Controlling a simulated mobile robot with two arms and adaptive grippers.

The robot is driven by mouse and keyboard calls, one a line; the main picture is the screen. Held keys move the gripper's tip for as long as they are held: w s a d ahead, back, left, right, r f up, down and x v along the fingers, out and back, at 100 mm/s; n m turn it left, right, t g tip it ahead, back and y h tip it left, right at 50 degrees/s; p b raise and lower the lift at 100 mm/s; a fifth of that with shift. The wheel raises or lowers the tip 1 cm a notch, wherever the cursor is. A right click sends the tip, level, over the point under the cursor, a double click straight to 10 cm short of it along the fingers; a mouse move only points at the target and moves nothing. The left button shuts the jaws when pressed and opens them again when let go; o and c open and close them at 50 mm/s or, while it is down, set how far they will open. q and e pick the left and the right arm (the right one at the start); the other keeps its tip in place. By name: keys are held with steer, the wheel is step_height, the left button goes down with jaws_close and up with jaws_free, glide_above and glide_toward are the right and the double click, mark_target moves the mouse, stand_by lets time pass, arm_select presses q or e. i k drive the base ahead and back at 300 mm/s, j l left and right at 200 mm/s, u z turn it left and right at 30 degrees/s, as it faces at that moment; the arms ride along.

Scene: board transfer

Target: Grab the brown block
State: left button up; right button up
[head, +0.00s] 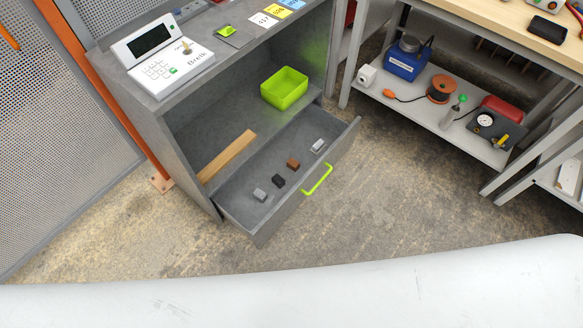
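The brown block (293,163) is a small block lying in the open drawer (238,212) of a grey cabinet. It lies in a row with a black block (278,181) and a grey block (259,194) on its left and a longer light grey piece (318,145) on its right. The drawer is pulled out and has a bright green handle (318,180) on its front. Neither of my grippers shows in the head view.
A green bin (285,88) and a wooden board (227,157) are inside the cabinet (170,108), behind the drawer. A white keypad device (168,62) stands on top. A workbench (455,110) with tools is at the right. Bare floor (390,200) lies before the drawer.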

mark_target(292, 163)
steer(key=i+l, duration=0.2)
steer(key=l, duration=0.15)
steer(key=i+l+u, duration=0.15)
steer(key=l, duration=0.15)
steer(key=i+l, duration=0.15)
steer(key=l, duration=0.2)
steer(key=i+l+u, duration=0.1)
steer(key=l, duration=0.25)
steer(key=i, duration=0.1)
